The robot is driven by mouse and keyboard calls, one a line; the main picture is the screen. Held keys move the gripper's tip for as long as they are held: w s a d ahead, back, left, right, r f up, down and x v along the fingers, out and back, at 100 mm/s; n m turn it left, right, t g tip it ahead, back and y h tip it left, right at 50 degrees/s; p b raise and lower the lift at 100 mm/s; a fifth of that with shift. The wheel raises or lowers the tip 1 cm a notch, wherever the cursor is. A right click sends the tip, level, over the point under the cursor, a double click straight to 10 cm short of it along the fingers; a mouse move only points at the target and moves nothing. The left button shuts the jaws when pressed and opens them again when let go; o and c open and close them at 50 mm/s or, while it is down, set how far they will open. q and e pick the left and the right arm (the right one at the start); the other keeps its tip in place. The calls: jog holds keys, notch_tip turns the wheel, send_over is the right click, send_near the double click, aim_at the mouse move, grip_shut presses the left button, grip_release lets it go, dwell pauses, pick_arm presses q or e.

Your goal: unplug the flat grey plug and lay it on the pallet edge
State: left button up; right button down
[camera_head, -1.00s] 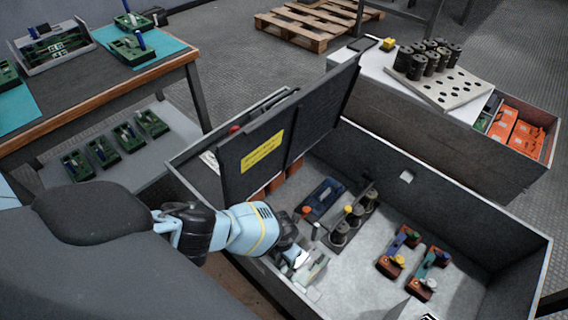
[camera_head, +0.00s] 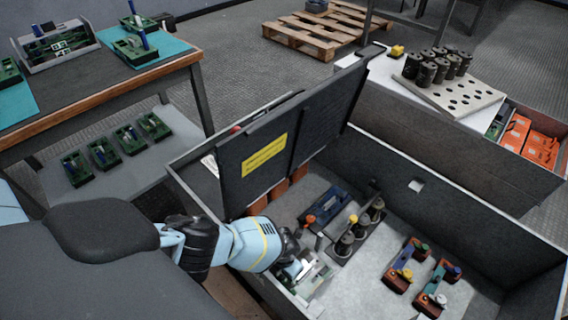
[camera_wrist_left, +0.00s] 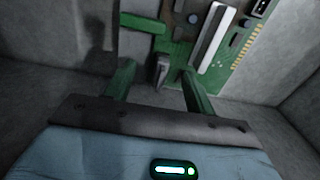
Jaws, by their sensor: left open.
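A small upright grey block (camera_wrist_left: 160,70), possibly the flat grey plug, stands at the lower edge of a green circuit board (camera_wrist_left: 238,70) in the left wrist view. My left gripper (camera_wrist_left: 157,76) is open, with its green fingers on either side of this block. I cannot tell whether they touch it. In the head view my left gripper (camera_head: 294,262) reaches down inside the near left corner of the grey bin, over the board unit (camera_head: 312,278); the plug cannot be made out there. A wooden pallet (camera_head: 318,32) lies on the floor at the back. My right gripper is not in view.
The grey bin (camera_head: 480,190) has high walls and a raised dark lid (camera_head: 262,165) beside my arm. It holds black cylinders (camera_head: 345,245) and red-based units (camera_head: 405,265). A workbench (camera_head: 115,90) stands left; a perforated plate (camera_head: 455,95) with cylinders lies right.

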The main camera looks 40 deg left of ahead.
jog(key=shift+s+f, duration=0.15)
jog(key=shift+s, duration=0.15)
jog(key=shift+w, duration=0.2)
pick_arm(q)
jog(key=c, duration=0.5)
grip_shut()
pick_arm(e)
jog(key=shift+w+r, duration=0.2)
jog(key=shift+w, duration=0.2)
pick_arm(q)
jog(key=shift+r, duration=0.15)
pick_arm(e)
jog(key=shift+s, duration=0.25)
